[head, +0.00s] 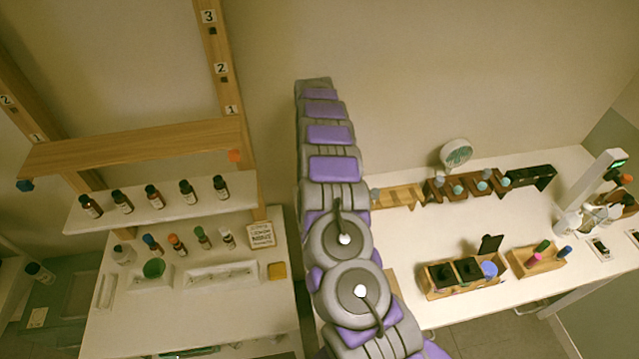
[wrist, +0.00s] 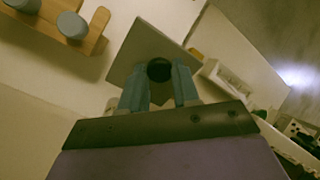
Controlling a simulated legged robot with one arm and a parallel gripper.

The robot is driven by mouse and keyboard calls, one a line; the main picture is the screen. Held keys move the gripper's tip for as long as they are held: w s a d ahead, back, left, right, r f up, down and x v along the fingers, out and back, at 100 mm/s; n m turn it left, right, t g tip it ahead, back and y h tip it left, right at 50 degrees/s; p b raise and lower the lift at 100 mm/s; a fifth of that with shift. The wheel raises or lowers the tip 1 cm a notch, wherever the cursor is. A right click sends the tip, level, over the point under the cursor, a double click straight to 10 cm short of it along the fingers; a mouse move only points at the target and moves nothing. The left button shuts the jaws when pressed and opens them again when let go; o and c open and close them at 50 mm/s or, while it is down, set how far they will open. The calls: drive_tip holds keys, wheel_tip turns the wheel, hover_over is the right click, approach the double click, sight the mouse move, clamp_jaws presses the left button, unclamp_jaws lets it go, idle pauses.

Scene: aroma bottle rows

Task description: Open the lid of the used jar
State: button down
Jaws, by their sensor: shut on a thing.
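In the wrist view my gripper (wrist: 158,82) is shut on a small dark round knob (wrist: 159,70). The knob sits at the middle of a square grey plate (wrist: 146,40), which looks like a lid. What lies under the plate is hidden, so I cannot tell whether it is lifted. In the head view my arm hides the gripper and the held lid. A wooden box (head: 435,291) on the right table holds two black square lids with knobs (head: 469,267) and a blue cup (head: 489,269). A dark square panel (head: 490,244) stands tilted behind it. The used jar cannot be told apart.
A wooden rack (wrist: 85,42) with grey round tops is at upper left in the wrist view. The white table (head: 410,240) has bare room behind the box. A small wooden tray (head: 552,266) holds coloured bottles. A shelf (head: 165,207) with several bottles stands left.

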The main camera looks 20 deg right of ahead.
drive_tip(key=shift+w+d+r+g+p, duration=0.15)
drive_tip(key=shift+w+g+p, duration=0.25)
drive_tip(key=shift+p, duration=0.2)
idle(0.3)
drive_tip(key=c, duration=0.8)
unclamp_jaws()
drive_tip(key=shift+r+p, duration=0.95)
drive_tip(key=shift+r, duration=0.9)
drive_tip(key=shift+s+f, duration=0.1)
drive_tip(key=shift+s, duration=0.15)
drive_tip(key=s+a, duration=0.1)
drive_tip(key=s, duration=0.4)
drive_tip(key=s+a+r+b, duration=0.1)
drive_tip(key=s, duration=0.4)
drive_tip(key=s+a+b, duration=0.1)
drive_tip(key=s, duration=0.4)
drive_tip(key=shift+s+r, duration=0.15)
drive_tip(key=shift+r, duration=0.05)
